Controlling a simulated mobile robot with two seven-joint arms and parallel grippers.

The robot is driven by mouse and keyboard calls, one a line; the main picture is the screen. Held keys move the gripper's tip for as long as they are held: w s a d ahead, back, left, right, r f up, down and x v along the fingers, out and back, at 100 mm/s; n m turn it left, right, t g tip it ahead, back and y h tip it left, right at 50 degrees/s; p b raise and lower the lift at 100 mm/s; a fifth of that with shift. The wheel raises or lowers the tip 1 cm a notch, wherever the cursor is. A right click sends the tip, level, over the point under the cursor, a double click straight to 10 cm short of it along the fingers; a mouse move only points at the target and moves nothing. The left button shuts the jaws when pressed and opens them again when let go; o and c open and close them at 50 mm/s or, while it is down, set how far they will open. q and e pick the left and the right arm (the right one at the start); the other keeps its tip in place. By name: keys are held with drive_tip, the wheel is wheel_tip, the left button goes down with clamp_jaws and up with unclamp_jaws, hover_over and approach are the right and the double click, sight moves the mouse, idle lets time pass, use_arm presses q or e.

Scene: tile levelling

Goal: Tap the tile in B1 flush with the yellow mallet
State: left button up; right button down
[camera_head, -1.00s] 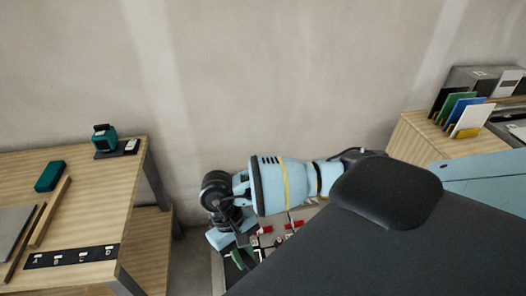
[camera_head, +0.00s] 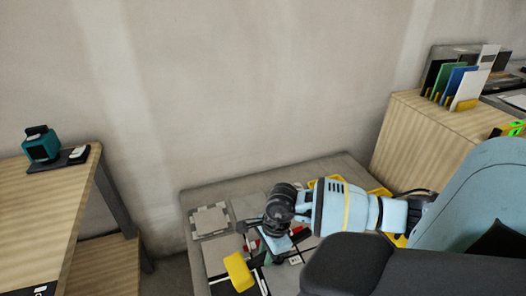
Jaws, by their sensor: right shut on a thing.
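The yellow mallet head (camera_head: 238,271) shows at the lower middle of the head view, above the tiled bed. My right gripper (camera_head: 264,256) is beside it, shut on the mallet; its handle is mostly hidden by the gripper. More grey tiles and dark gaps lie around the mallet head. I cannot read which cell is B1 or tell whether its tile is flush. My left gripper is not in view.
A wooden table (camera_head: 40,205) stands at the left with a teal device (camera_head: 42,146) on a dark base. A wooden cabinet (camera_head: 428,138) at the right holds upright coloured boards. Yellow pieces lie on the bed behind my right arm. A bare wall stands behind.

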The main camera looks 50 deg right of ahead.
drive_tip(key=shift+w+d+f+m, duration=0.15)
drive_tip(key=shift+w+d+m, duration=0.25)
drive_tip(key=shift+d+m, duration=0.35)
drive_tip(key=b+x, duration=0.2)
drive_tip(key=d+b+x, duration=0.1)
drive_tip(key=b+x, duration=0.1)
drive_tip(key=x, duration=0.1)
drive_tip(key=b+x, duration=0.1)
drive_tip(key=x, duration=0.1)
drive_tip(key=shift+s+d+f+b, duration=0.1)
drive_tip(key=shift+s+f+b, duration=0.25)
drive_tip(key=shift+f+b, duration=0.45)
drive_tip(key=shift+f, duration=0.2)
drive_tip(key=shift+r, duration=0.1)
